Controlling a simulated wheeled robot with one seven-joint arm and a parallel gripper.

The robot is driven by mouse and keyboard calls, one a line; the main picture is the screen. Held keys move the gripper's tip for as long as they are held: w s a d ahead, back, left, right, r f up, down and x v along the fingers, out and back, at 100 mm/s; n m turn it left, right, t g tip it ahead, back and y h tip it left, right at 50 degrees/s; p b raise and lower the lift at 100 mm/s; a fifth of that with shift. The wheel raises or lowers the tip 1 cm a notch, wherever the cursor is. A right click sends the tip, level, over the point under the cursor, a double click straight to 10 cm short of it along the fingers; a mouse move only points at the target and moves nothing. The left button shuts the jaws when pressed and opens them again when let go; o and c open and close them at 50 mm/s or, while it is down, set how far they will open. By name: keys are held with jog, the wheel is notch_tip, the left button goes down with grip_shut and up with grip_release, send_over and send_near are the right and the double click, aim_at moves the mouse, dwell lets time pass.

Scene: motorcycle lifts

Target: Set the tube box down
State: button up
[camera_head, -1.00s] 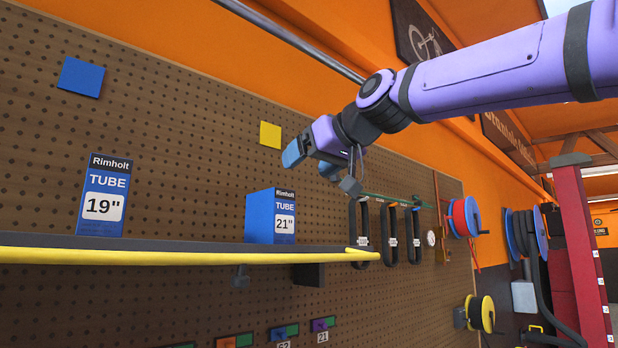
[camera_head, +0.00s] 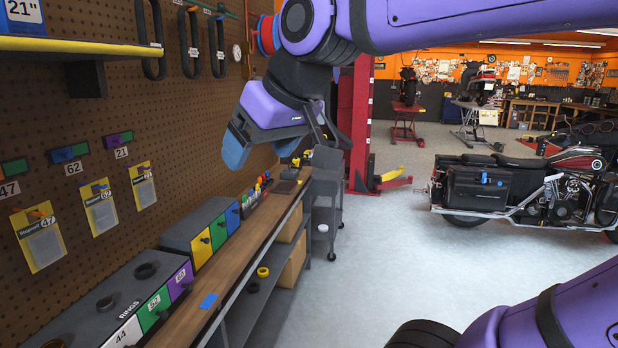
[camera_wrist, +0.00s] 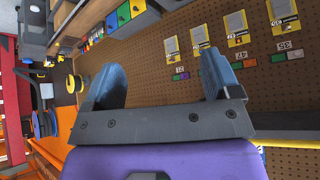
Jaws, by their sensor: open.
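The tube box (camera_head: 22,14) marked 21" stands on the yellow-edged shelf (camera_head: 105,49) at the top left of the head view. Only its lower part shows there; its top is cut off by the frame edge. My gripper (camera_head: 236,150) has blue fingertips and hangs in the middle of the head view, to the right of the shelf and lower than the box. It is apart from the box. In the wrist view my gripper (camera_wrist: 165,85) is open, with nothing between its fingers.
A wooden bench (camera_head: 230,262) runs below the pegboard with a blue patch (camera_head: 208,301) and numbered bins (camera_head: 130,322) along it. Black loops (camera_head: 190,45) hang at the shelf's right end. A motorcycle (camera_head: 545,190) stands on the right. Grey floor (camera_head: 385,260) between is clear.

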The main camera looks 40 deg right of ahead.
jog(key=s+d+f+m+g+h, duration=0.1)
jog(key=s+d+f, duration=0.2)
jog(key=s+f, duration=0.3)
notch_tip(320, 180, down, 2)
jog(key=shift+s+f+g, duration=0.2)
jog(key=shift+s+g, duration=0.1)
jog(key=shift+g, duration=0.1)
dwell(0.6)
